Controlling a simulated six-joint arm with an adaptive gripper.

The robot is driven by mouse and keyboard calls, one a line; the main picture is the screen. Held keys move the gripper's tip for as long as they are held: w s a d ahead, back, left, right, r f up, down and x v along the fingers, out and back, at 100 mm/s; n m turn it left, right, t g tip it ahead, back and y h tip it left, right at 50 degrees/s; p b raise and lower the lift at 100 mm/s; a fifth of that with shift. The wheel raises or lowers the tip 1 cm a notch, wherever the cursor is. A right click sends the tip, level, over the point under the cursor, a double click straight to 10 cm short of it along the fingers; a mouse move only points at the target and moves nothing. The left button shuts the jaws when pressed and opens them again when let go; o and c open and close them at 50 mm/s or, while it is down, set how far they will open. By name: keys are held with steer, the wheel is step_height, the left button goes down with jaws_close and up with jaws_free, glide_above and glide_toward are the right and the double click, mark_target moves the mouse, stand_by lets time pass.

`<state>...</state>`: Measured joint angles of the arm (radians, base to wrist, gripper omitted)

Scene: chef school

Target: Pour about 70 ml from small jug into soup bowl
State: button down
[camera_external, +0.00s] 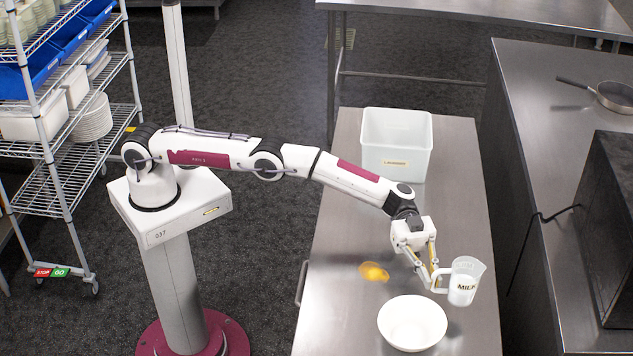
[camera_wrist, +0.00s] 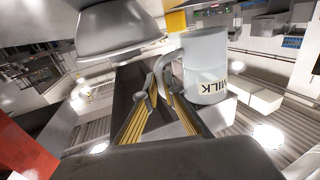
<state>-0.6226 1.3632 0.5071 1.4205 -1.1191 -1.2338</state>
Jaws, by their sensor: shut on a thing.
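The small jug (camera_external: 464,282) is clear with a "MILK" label and pale contents low inside. My gripper (camera_external: 438,283) is shut on its handle at the jug's left side. The jug appears upright or nearly so, beside and slightly above the soup bowl. In the wrist view the jug (camera_wrist: 206,68) is at the upper right, with my gripper's fingers (camera_wrist: 160,88) at its handle. The soup bowl (camera_external: 412,323) is white and round and stands on the steel table near its front; its inside looks empty. The bowl (camera_wrist: 122,30) also shows at the top of the wrist view.
A white bin (camera_external: 396,144) stands at the back of the steel table (camera_external: 340,215). An orange-yellow patch or small item (camera_external: 373,272) lies left of my gripper; I cannot tell which. The table's middle is mostly clear. A counter with a pan (camera_external: 615,96) is at the right.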

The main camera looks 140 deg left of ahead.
mark_target(415, 299)
steer(key=shift+d, duration=0.1)
stand_by(0.3)
steer(key=d+m, duration=0.1)
steer(key=m, duration=0.1)
steer(key=d+m+g+y, duration=0.1)
steer(key=m, duration=0.1)
steer(key=shift+s+d+m, duration=0.15)
steer(key=shift+s+m, duration=0.05)
steer(key=shift+m, duration=0.2)
steer(key=shift+d+m, duration=0.15)
steer(key=shift+m, duration=0.15)
steer(key=shift+d+r+m+y, duration=0.3)
steer(key=shift+r+m+y, duration=0.05)
steer(key=shift+m+y, duration=0.15)
steer(key=shift+f+m+g, duration=0.1)
steer(key=shift+m+g, duration=0.3)
steer(key=shift+m, duration=0.3)
steer(key=shift+a+f+m+y, duration=0.25)
steer(key=shift+f+m+y, duration=0.1)
steer(key=shift+f, duration=0.15)
steer(key=shift+a+f+m+y, duration=0.2)
steer(key=shift+f+m+y, duration=0.15)
steer(key=shift+f, duration=0.1)
